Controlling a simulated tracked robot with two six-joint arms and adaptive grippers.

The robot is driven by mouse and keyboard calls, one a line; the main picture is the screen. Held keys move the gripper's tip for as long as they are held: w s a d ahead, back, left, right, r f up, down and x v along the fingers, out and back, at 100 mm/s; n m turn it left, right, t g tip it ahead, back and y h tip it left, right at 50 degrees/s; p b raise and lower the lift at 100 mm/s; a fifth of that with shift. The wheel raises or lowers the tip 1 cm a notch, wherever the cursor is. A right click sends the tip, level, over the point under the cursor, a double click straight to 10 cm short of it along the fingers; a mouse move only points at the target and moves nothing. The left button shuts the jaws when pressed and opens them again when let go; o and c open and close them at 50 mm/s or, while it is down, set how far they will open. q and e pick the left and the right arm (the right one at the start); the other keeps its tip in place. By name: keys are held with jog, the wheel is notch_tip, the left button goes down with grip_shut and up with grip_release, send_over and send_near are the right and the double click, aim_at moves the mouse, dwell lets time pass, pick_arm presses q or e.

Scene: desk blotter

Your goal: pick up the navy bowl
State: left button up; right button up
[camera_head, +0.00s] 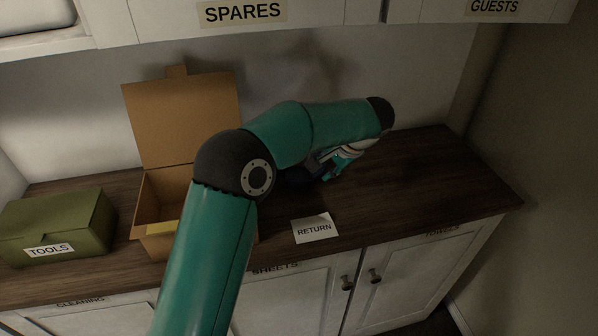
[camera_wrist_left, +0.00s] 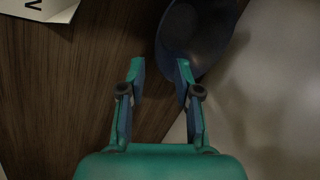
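The navy bowl (camera_wrist_left: 196,32) lies at the top of the left wrist view, cut off by the frame's upper edge. In the head view a dark shape (camera_head: 296,176) beside my left gripper appears to be this bowl, mostly hidden by my arm. My left gripper (camera_head: 328,173) is low over the counter; in the wrist view its two fingers (camera_wrist_left: 160,66) are apart. The bowl's near-left rim lies between the fingertips, and the right fingertip overlaps the bowl. Whether either finger touches it I cannot tell. My right gripper is not in view.
An open cardboard box (camera_head: 160,205) and a green TOOLS box (camera_head: 57,224) stand left on the wooden counter. A RETURN card (camera_head: 314,229) lies near the front edge. The wall (camera_head: 330,65) is close behind the gripper. The counter's right side (camera_head: 440,185) is clear.

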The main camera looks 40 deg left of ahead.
aim_at(313, 179)
pick_arm(q)
jog(key=shift+s+p+x, duration=0.15)
jog(key=shift+p+x, duration=0.15)
jog(key=shift+x, duration=1.6)
jog(key=shift+s+p+x, duration=0.15)
jog(key=shift+p+x, duration=0.15)
jog(key=shift+x, duration=1.6)
grip_shut()
jog(key=shift+r, duration=0.1)
